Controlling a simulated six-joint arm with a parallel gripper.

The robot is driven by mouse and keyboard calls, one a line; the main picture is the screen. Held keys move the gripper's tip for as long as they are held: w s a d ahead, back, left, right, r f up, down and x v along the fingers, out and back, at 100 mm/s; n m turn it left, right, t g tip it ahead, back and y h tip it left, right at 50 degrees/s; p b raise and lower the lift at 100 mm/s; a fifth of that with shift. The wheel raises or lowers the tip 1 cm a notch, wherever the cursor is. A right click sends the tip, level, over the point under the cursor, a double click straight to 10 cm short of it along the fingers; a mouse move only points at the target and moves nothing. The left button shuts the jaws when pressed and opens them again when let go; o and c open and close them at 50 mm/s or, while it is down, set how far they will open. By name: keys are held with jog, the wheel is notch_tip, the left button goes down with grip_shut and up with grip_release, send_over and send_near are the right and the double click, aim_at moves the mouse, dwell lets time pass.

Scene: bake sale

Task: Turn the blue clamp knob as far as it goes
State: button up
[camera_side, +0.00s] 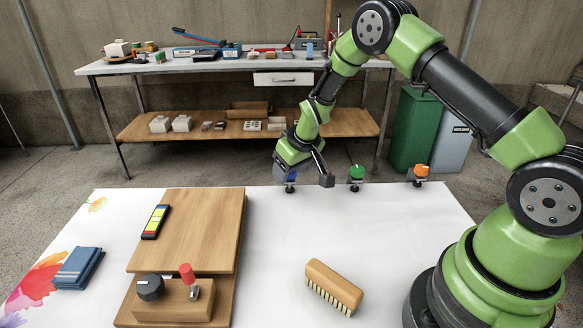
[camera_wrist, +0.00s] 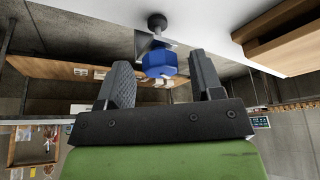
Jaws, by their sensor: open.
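The blue clamp knob (camera_side: 285,174) is at the far edge of the white table, on the left of a row of clamps. In the wrist view the blue knob (camera_wrist: 160,64) is faceted and sits just beyond and between my fingertips, with a gap on each side. A dark screw end (camera_wrist: 157,22) shows beyond it. My gripper (camera_side: 306,176) is open and empty, tilted down at the knob. Its fingers show left and right in the wrist view (camera_wrist: 162,68). In the side view my gripper partly hides the knob.
A green knob (camera_side: 356,172) and an orange knob (camera_side: 421,170) stand to the right along the same edge. A brush (camera_side: 334,284), a wooden board (camera_side: 200,235) and folded blue cloths (camera_side: 78,268) lie on the table. The middle is clear.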

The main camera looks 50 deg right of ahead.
jog(key=v, duration=1)
